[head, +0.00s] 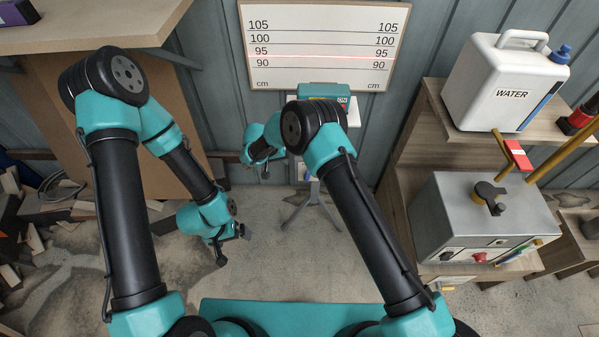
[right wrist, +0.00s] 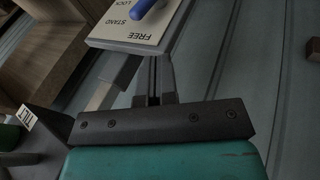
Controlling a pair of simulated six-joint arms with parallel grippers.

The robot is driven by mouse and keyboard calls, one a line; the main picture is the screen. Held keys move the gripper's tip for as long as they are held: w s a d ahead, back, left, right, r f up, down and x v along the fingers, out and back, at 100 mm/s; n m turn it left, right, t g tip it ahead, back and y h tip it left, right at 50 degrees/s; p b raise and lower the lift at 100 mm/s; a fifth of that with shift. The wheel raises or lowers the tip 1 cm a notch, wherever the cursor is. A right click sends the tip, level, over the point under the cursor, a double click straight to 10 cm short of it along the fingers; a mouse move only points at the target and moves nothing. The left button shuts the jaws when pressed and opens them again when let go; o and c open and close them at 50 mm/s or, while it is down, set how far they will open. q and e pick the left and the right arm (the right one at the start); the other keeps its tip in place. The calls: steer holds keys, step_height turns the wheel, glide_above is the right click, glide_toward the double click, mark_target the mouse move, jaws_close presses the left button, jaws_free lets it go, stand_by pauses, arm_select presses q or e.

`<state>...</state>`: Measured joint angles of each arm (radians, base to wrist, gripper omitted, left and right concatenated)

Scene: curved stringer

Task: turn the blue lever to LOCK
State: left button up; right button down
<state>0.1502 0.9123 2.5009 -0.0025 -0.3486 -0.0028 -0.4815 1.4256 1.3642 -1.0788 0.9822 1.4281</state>
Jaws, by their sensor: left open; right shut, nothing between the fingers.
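The blue lever (right wrist: 150,6) shows at the top edge of the right wrist view, partly cut off. It is on a pale plate (right wrist: 150,35) marked FREE, STAND and LOCK. Its visible end lies near the STAND and LOCK words; I cannot tell exactly which it points to. My right gripper (right wrist: 154,62) is shut and empty, its fingertips close below the plate's edge; contact is unclear. In the head view my right gripper (head: 265,172) is beside the tripod (head: 314,200), and I cannot make out the lever there. My left gripper (head: 233,247) is open and empty above the floor.
A teal device (head: 325,91) marked ON stands on the tripod before a height board (head: 322,45). At right, shelves hold a WATER container (head: 505,85) and a grey box (head: 485,225). Wood scraps lie at left. A TILT label (right wrist: 28,117) shows in the wrist view.

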mark_target(307, 175)
steer(key=s+a+t, duration=0.1)
steer(key=s+a+f+t, duration=0.1)
steer(key=s, duration=0.1)
steer(key=shift+d, duration=0.1)
stand_by(0.4)
steer(key=d+x, duration=0.1)
steer(key=x, duration=0.7)
steer(key=d+r+x, duration=0.1)
steer(key=x, duration=0.3)
steer(key=shift+s+d, duration=0.2)
steer(key=shift+d, duration=0.15)
